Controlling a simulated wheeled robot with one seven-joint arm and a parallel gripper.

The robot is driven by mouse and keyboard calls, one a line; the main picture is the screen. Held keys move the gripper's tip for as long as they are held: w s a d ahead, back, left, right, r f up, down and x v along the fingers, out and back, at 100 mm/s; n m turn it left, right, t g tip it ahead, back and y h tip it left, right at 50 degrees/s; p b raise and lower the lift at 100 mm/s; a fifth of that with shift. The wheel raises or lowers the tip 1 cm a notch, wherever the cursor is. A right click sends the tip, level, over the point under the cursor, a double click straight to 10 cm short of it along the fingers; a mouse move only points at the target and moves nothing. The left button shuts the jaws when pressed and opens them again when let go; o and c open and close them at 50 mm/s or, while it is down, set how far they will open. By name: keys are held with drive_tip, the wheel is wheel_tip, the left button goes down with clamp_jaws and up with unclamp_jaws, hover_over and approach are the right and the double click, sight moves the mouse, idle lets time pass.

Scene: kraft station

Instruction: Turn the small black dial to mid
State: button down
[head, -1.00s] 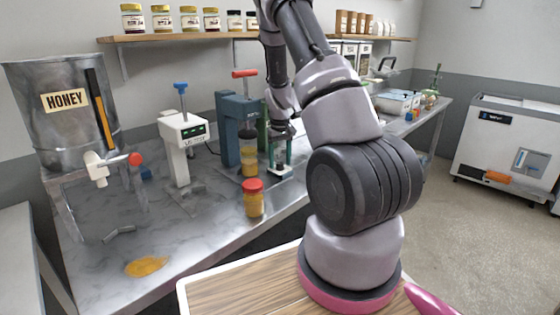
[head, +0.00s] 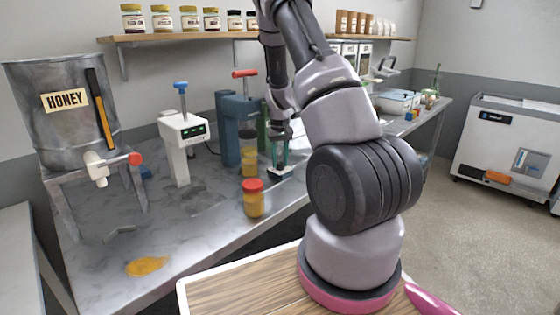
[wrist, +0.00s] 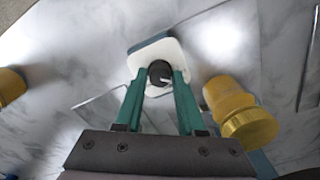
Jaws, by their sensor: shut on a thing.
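The small black dial (wrist: 159,72) sits on a white-topped unit (wrist: 167,52) in the wrist view. A white pointer mark on the dial points to the right in that view. My gripper (wrist: 160,80) has its green fingers on either side of the dial and is shut on it. In the head view my gripper (head: 279,160) points down at the white unit on the steel bench, behind the red-lidded jar. The dial is too small and covered to read there. No scale marks around the dial can be made out.
A red-lidded jar (head: 253,199) stands close by on the bench (head: 215,230). A blue press (head: 228,125) with a jar stands just left of my gripper. A white machine (head: 182,140), a honey tank (head: 60,120) and an orange spill (head: 147,266) are farther left.

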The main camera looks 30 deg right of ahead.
sight(280, 163)
drive_tip(key=m, duration=1)
drive_tip(key=shift+m, duration=0.3)
idle(0.4)
drive_tip(key=c, duration=0.5)
unclamp_jaws()
wheel_tip(280, 163, up, 11)
drive_tip(key=shift+f, duration=0.1)
